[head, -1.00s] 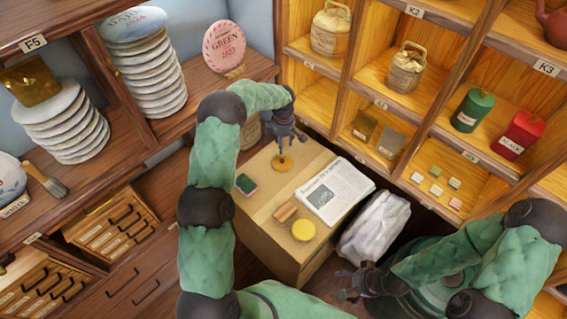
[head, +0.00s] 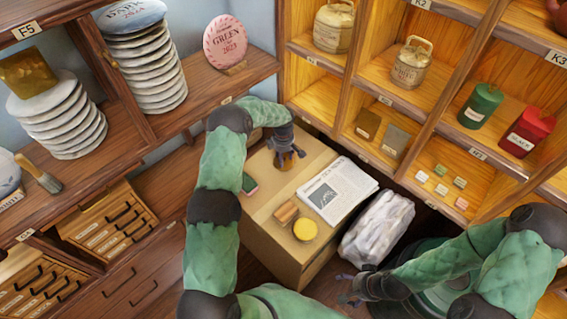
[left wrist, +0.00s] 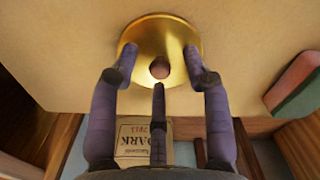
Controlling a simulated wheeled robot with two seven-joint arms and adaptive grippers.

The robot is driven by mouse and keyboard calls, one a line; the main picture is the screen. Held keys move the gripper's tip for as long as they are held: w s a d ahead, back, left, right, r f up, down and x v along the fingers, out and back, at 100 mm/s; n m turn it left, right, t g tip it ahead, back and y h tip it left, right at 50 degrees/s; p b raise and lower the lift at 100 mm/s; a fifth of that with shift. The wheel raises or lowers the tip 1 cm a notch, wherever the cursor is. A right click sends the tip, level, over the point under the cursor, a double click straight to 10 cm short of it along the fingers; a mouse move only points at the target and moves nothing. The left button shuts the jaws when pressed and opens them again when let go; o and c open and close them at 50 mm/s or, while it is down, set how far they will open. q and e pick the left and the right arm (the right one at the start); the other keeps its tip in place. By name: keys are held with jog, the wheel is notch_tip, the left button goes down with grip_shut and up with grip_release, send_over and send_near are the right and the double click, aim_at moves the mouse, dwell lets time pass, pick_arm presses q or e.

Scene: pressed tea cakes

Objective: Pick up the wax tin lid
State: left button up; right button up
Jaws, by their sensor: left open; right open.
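The wax tin lid, taken to be the round gold disc with a small brown knob, lies flat on the tan tabletop; it fills the upper middle of the left wrist view (left wrist: 160,32). My left gripper (left wrist: 160,70) is open, its three purple fingers spread around the knob, with no clear grip on it. In the head view the left gripper (head: 287,154) is low over the far end of the table and hides most of the lid. My right gripper (head: 350,288) is open and empty at the lower right, away from the table.
On the tan table (head: 262,215) are a newspaper (head: 338,190), a round yellow item (head: 305,229), small brown blocks (head: 286,212) and a green-and-pink block (head: 249,183). A white wrapped bundle (head: 376,228) stands beside it. Shelves with tea cakes (head: 160,80) and canisters (head: 480,106) enclose the table.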

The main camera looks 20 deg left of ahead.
pick_arm(q)
grip_shut()
jog(key=shift+r, duration=0.1)
